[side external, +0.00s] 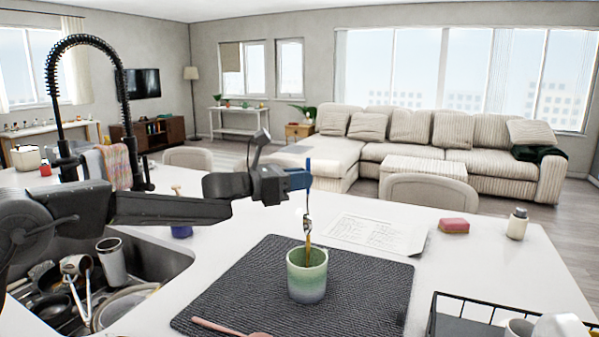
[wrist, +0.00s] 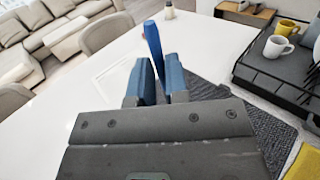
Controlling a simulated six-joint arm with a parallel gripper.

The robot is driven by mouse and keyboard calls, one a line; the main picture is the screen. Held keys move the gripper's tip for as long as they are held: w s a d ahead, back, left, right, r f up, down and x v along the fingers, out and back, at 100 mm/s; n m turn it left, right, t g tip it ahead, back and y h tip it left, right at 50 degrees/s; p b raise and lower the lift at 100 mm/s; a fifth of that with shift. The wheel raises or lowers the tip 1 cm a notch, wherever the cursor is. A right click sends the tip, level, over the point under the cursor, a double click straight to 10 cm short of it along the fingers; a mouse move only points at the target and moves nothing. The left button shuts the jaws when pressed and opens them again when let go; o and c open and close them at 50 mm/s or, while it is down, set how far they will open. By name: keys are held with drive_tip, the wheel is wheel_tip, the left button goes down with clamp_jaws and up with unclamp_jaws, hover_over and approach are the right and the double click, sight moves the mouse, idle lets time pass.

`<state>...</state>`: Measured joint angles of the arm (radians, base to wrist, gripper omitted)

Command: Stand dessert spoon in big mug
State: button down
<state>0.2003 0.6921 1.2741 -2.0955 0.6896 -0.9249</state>
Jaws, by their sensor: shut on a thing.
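The big mug (side external: 307,280), green above and bluish below, stands upright on the dark mat (side external: 250,290) in the side view. My gripper (side external: 300,180) is above it, shut on the dessert spoon (side external: 308,228). The spoon hangs nearly upright, with a blue upper part and a metallic, golden lower part. Its lower end shows within the mug's opening; the tip is hidden or too small to make out. In the wrist view the blue handle (wrist: 152,45) sticks out beyond my gripper's fingers (wrist: 158,75). The mug is hidden there.
A wooden utensil (side external: 228,328) lies on the mat's front edge. A sink (side external: 175,262) with dishes is at left. Papers (side external: 375,234), a pink sponge (side external: 453,225) and a bottle (side external: 517,223) are behind and right. A black dish rack (side external: 470,325) stands front right.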

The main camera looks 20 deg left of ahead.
drive_tip(key=shift+f, duration=5.6)
drive_tip(key=c, duration=1.1)
unclamp_jaws()
drive_tip(key=shift+o, duration=0.2)
approach(306, 225)
drive_tip(key=v, duration=0.5)
drive_tip(key=shift+a, duration=0.15)
